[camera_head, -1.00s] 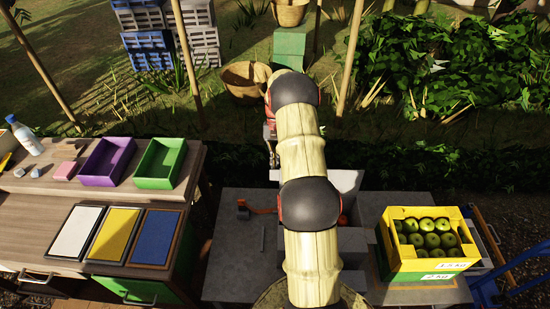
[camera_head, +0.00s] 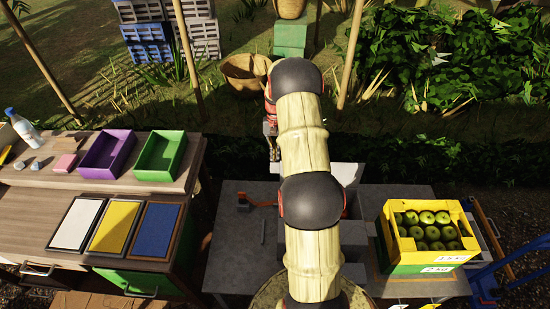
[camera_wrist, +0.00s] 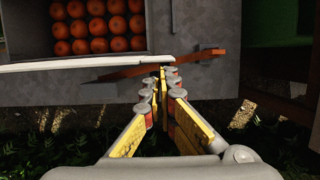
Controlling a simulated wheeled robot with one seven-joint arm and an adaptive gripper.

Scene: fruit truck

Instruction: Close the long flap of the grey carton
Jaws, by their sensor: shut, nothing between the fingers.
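The grey carton (camera_head: 354,238) stands on the grey table in the head view, mostly hidden behind my arm. A pale raised flap (camera_head: 347,173) shows at its far side. In the wrist view the carton (camera_wrist: 80,88) is at upper left with orange fruit inside, and the long flap (camera_wrist: 70,64) appears nearly edge-on as a pale strip. My gripper (camera_wrist: 162,70) is shut and empty, its fingertips by the flap's right end; I cannot tell if they touch. In the head view my gripper (camera_head: 272,158) is beyond the carton, left of my arm.
An orange-handled tool (camera_head: 262,203) lies on the table left of the carton. A yellow-green crate (camera_head: 432,258) of green fruit stands at right. Purple (camera_head: 100,170) and green (camera_head: 153,174) trays stand on the left counter. Hedges lie beyond the table.

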